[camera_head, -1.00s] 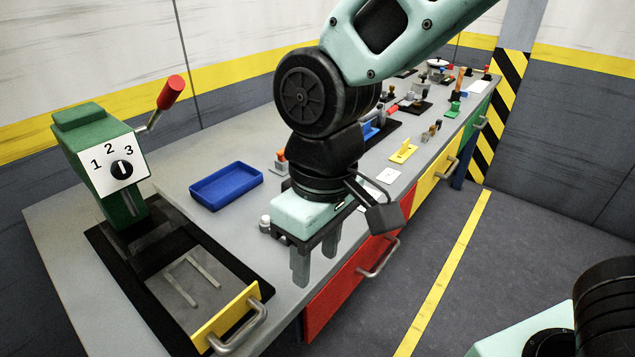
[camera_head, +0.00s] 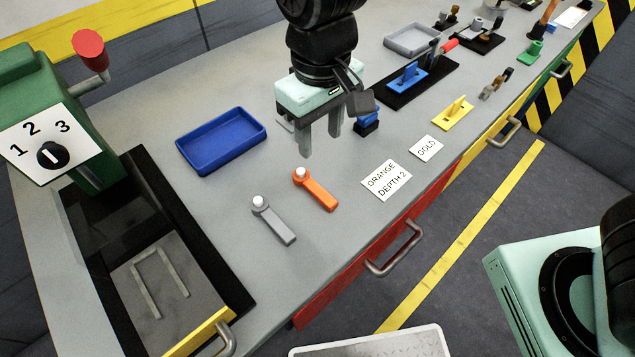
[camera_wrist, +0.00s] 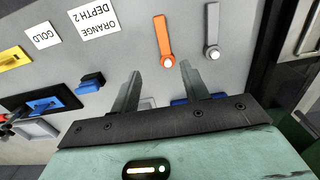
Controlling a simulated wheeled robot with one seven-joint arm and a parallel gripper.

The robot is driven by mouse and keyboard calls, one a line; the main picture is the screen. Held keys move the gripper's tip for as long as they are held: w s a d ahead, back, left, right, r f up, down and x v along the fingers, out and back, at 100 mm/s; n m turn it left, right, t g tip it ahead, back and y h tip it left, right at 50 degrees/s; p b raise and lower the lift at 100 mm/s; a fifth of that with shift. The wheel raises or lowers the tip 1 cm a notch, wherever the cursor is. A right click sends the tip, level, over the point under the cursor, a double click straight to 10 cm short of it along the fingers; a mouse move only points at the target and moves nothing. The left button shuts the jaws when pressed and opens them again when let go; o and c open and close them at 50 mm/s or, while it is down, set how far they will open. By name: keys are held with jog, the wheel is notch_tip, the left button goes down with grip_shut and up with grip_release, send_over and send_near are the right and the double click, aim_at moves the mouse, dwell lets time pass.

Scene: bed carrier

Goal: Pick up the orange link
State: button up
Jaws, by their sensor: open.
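The orange link (camera_head: 318,190) is a short flat bar with a white round knob at its upper left end. It lies on the grey workbench, to the right of a similar grey link (camera_head: 273,221). My gripper (camera_head: 319,142) is open and empty above the bench, behind the orange link in the head view. In the wrist view, the orange link (camera_wrist: 162,38) lies beyond the two fingers (camera_wrist: 157,84), its white knob end nearest them. The grey link (camera_wrist: 212,28) lies to its right there. Nothing is between the fingers.
A blue tray (camera_head: 222,140) stands left of my gripper. A green machine (camera_head: 50,110) with a dial and red-knobbed lever is at the far left. Cards reading "ORANGE DEPTH 2" (camera_head: 386,181) and "GOLD" (camera_head: 426,149) lie right of the links. A small blue-and-black block (camera_head: 367,124) stands beside the gripper.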

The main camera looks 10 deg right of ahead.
send_over(316, 188)
jog(key=f, duration=0.7)
jog(key=shift+w+d+f, duration=0.1)
jog(key=shift+d+f, duration=0.25)
jog(key=shift+f, duration=0.05)
jog(key=shift+a+f, duration=0.2)
jog(key=shift+f, duration=1.1)
jog(key=shift+a+f, duration=0.15)
jog(key=shift+f, duration=1.15)
grip_shut()
